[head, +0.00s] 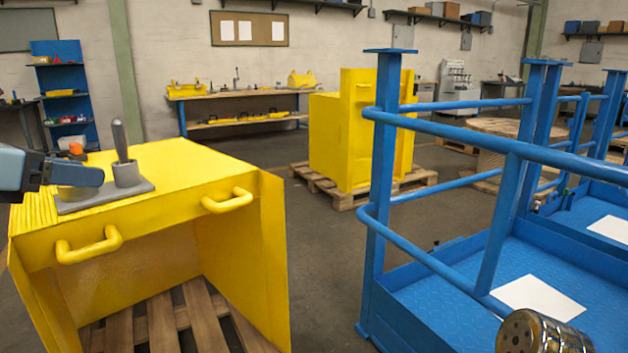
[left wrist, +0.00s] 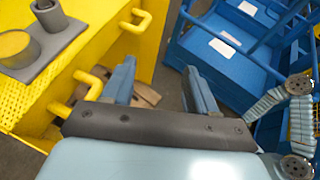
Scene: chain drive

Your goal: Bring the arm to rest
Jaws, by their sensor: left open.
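A grey plate (head: 105,197) lies on top of the yellow crate-like housing (head: 190,160) at the left. A dark upright pin stands in a grey socket (head: 126,174) on the plate. A second round grey piece beside it is partly hidden in the head view; its yellow top (left wrist: 14,43) shows in the left wrist view. My left gripper (head: 92,177) is in front of that piece in the head view. In the left wrist view its two blue fingers (left wrist: 160,70) are apart, with nothing between them. My right gripper is not in view.
The housing has two yellow handles (head: 227,201) on its front edge and stands on a wooden pallet (head: 165,325). A blue railed platform (head: 450,270) stands at the right. Another yellow housing (head: 335,140) is behind. Open floor (head: 310,230) lies between.

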